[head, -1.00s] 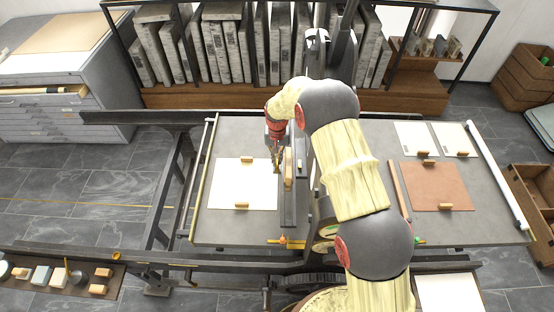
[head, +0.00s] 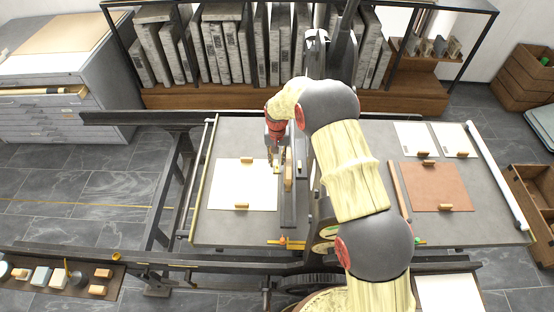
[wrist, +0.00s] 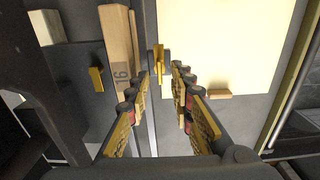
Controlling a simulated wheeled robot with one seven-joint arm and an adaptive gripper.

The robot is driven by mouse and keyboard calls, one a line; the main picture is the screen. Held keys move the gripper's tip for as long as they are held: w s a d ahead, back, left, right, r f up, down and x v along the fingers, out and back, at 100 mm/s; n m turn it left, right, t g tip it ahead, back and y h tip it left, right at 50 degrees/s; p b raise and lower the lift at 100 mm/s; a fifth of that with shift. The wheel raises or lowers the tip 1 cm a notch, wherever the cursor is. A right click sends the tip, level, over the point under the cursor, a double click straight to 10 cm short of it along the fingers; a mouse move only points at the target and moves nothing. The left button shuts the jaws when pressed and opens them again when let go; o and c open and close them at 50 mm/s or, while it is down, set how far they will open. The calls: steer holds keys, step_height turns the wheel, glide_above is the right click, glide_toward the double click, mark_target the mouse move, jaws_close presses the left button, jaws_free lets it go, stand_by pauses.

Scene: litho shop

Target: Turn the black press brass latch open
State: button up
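A small upright brass latch (wrist: 158,62) stands beside the dark press bar, at the edge of a cream sheet, in the wrist view. It shows in the head view as a small yellow piece (head: 276,170). My gripper (wrist: 160,78) is open, its two fingers on either side of the latch in the picture. I cannot tell whether they touch it. In the head view my gripper (head: 272,158) points down over the sheet's upper right. A second brass piece (wrist: 96,78) is on the dark bar, left of a wooden block (wrist: 117,45) marked 16.
The cream sheet (head: 240,190) lies on the grey press bed (head: 225,140) with small wooden blocks at its edges. The dark bar (head: 289,215) runs along its right side. An orange-yellow fitting (head: 288,241) is at the front. A brown sheet (head: 435,185) lies farther right.

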step_height(320, 180, up, 12)
stand_by(0.4)
steer(key=shift+f, duration=0.1)
stand_by(0.4)
